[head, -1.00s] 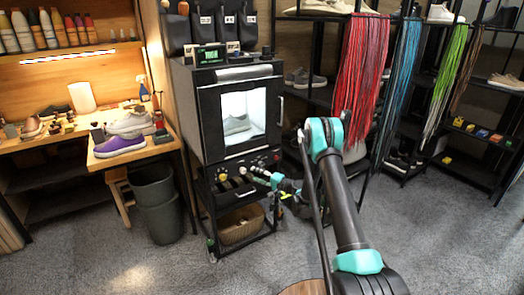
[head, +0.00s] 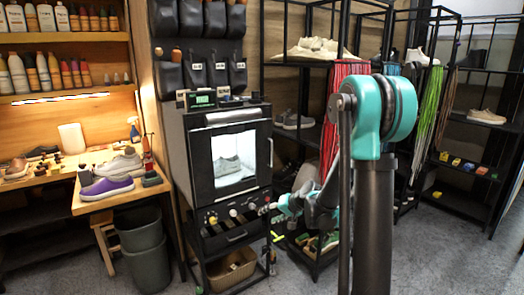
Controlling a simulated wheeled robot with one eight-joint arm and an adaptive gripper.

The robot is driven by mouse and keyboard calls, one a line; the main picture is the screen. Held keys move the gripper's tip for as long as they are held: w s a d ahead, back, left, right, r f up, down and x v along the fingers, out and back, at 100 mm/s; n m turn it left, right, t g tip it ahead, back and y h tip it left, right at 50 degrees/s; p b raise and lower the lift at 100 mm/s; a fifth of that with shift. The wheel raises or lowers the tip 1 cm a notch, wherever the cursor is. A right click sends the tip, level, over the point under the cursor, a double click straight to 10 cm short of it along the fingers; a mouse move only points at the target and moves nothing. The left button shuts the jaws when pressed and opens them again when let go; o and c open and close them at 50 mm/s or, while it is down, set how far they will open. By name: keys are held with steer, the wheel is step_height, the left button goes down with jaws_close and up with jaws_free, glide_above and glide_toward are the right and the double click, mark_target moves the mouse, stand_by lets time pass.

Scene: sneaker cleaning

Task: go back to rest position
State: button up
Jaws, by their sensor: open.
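My arm rises from the bottom right, with its large teal elbow near the middle of the head view. Beyond the elbow the arm bends back, and its teal wrist shows lower, to the left of the upright link. My gripper (head: 273,207) is small and partly hidden there, in front of the lower right of the black cabinet (head: 187,165). It is open, and I see nothing held in it. A light grey sneaker (head: 228,166) sits inside the lit cabinet, behind the glass of its shut door.
Black shelves with shoes and hanging laces (head: 343,95) stand behind my arm. Grey floor (head: 432,245) is open at right.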

steer(key=s+d+h, duration=0.2)
steer(key=s+d, duration=0.3)
steer(key=s, duration=0.4)
steer(key=s+d+f+g+h, duration=0.1)
steer(key=s+d+h, duration=0.2)
steer(key=s, duration=0.7)
steer(key=s+d+f+n+h, duration=0.1)
steer(key=s+d+h, duration=0.1)
steer(key=s+d, duration=0.6)
steer(key=shift+s+f+g, duration=0.15)
steer(key=shift+s+g, duration=0.25)
steer(key=shift+s, duration=0.35)
